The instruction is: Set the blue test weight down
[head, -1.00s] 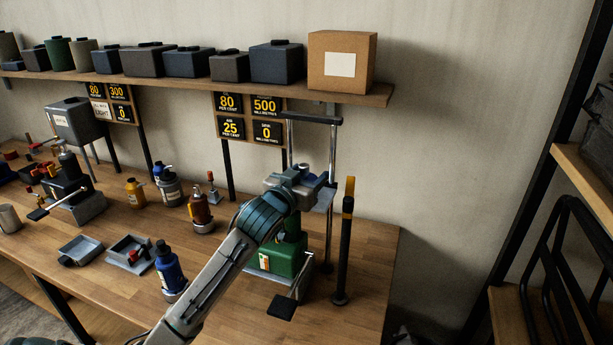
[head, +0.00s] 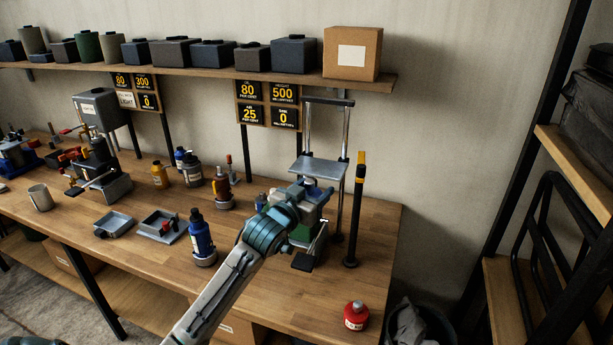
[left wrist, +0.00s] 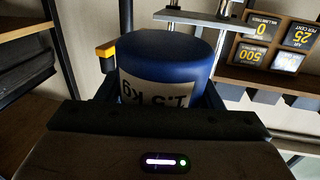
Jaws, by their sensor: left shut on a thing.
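The blue test weight (left wrist: 172,55) is a round blue block with a pale label, printed upside down as seen in the left wrist view. My left gripper (head: 318,192) is shut on it, and the jaws show at its sides in the left wrist view. In the head view the gripper is in front of the lifting stand, just below its grey platform (head: 318,168), and mostly hides the weight. The platform's visible top is bare. A green jack body (head: 304,236) is partly hidden under the gripper.
A black post with a yellow top (head: 355,215) stands right of the stand. A red weight (head: 356,315) sits near the front right table edge. Bare wood is free at front.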

